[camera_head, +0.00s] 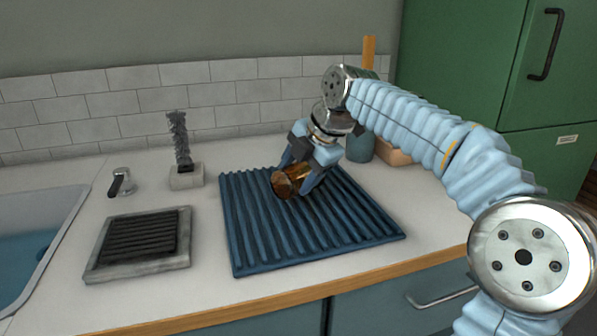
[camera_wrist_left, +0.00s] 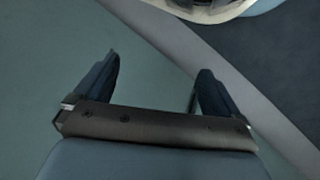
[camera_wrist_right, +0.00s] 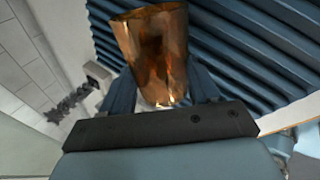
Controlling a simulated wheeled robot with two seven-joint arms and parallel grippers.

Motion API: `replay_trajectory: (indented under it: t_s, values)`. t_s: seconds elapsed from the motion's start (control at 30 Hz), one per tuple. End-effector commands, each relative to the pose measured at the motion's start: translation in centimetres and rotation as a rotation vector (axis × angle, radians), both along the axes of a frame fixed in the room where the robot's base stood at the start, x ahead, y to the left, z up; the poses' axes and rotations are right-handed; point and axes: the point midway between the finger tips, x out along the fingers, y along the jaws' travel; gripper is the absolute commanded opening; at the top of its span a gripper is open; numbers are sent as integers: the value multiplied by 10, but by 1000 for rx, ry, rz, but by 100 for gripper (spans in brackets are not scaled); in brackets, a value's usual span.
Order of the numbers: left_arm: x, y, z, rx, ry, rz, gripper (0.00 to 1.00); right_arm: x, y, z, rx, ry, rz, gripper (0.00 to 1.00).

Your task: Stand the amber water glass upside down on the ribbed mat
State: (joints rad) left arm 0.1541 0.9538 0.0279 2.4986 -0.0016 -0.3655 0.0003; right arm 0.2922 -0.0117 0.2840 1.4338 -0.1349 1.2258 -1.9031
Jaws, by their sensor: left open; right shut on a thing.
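The amber water glass (camera_head: 290,181) is tilted well over on its side, low above the ribbed mat (camera_head: 318,243). One round end faces lower left in the head view. My right gripper (camera_head: 298,178) is shut on the glass. In the right wrist view the glass (camera_wrist_right: 155,50) stands out between the fingers, its wider end away from the palm. The mat's blue ribs (camera_wrist_right: 225,40) lie behind it; I cannot tell whether glass and mat touch. My left gripper (camera_wrist_left: 150,90) is open and empty in the left wrist view, and out of the head view.
A grey tray with a dark ribbed insert (camera_head: 101,263) lies left of the mat. A teal container (camera_head: 360,149) stands behind the mat.

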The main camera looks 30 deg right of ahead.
Motion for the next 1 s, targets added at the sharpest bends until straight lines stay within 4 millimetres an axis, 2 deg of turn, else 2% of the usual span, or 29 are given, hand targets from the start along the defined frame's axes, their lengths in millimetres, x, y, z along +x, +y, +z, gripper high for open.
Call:
replay_trajectory:
  t_s: [0.57, 0.6, 0.77, 1.0]
  values:
    - [0, 0, -11, 0, 0, 0, 97, 0, 0, -12, 0, -1, 0, 22]
    - [0, 0, -10, 0, 0, 0, 97, 0, 0, -11, 1, -2, 0, 64]
    - [0, 0, -10, 0, 0, 0, 97, 0, 0, -11, 0, -1, 0, 89]
    - [0, 0, -10, 0, 0, 0, 97, 0, 0, -12, 0, 1, 0, 91]
